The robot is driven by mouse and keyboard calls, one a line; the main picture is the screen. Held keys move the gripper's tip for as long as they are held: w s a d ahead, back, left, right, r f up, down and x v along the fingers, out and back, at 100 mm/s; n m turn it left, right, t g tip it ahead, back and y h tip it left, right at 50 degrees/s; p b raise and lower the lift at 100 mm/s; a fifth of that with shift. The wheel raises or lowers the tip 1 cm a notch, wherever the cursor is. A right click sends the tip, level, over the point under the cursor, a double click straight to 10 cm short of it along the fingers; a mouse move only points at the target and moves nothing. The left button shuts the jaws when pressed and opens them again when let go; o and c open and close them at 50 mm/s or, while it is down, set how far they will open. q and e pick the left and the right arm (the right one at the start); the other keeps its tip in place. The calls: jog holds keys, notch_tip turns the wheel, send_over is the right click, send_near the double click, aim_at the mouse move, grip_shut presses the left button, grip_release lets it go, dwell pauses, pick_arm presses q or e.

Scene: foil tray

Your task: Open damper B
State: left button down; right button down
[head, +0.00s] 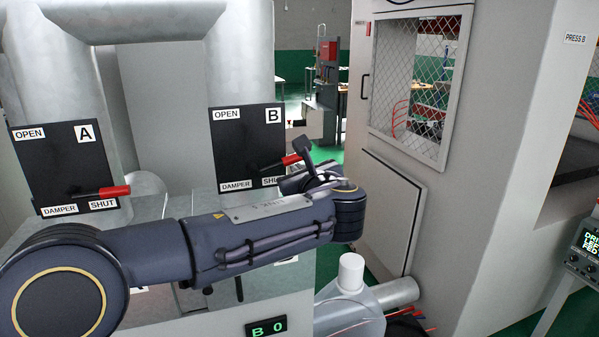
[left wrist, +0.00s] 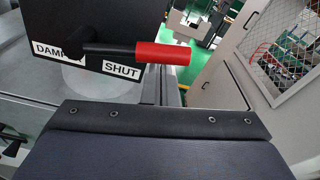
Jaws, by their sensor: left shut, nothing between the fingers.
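Damper B is a black plate (head: 247,130) on a grey duct, with OPEN at its top left and SHUT at its lower right. Its lever has a red grip (head: 291,159) and points right, beside the SHUT label. My left gripper (head: 304,145) is shut and empty, close to the end of the red grip in the head view; I cannot tell whether they touch. In the left wrist view the red grip (left wrist: 162,52) lies level over the SHUT label (left wrist: 121,71), and no fingers show there. My arm hides part of the SHUT label in the head view. My right gripper is not in view.
Damper A (head: 68,165) stands to the left, its red grip (head: 114,191) also at SHUT. A grey cabinet with a mesh window (head: 418,85) stands to the right. A small display (head: 266,327) reads B 0. Below my wrist is a white-capped pipe fitting (head: 350,272).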

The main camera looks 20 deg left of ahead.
pick_arm(q)
jog(key=shift+r+n, duration=0.25)
jog(key=shift+n, duration=0.15)
jog(key=shift+r+b, duration=0.25)
jog(key=shift+b, duration=0.15)
jog(key=n+b, duration=0.1)
jog(key=r+n, duration=0.1)
jog(key=shift+s+a+r+n+b, duration=0.15)
jog(key=shift+a+r+n+b, duration=0.05)
jog(key=shift+r+n+b, duration=0.15)
jog(key=a+r+n+b, duration=0.1)
jog(key=n+b, duration=0.1)
jog(key=s+a+r+n+t+b, duration=0.1)
jog(key=r+n+b, duration=0.1)
jog(key=n, duration=0.1)
jog(key=s+a+r+n+b, duration=0.1)
jog(key=n+b, duration=0.1)
jog(key=shift+a+r+t+h, duration=0.15)
jog(key=shift+r+t+h, duration=0.05)
jog(key=shift+t+h, duration=0.2)
jog(key=shift+s+a+r+n+b, duration=0.4)
jog(key=shift+a+n+b, duration=0.15)
jog(key=shift+n+b, duration=0.4)
jog(key=shift+s+a+r+n+b, duration=0.3)
jog(key=shift+s+a+n+b, duration=0.15)
jog(key=shift+n+b, duration=0.4)
jog(key=shift+a+n, duration=0.1)
jog(key=shift+n, duration=0.15)
jog(key=shift+w, duration=0.15)
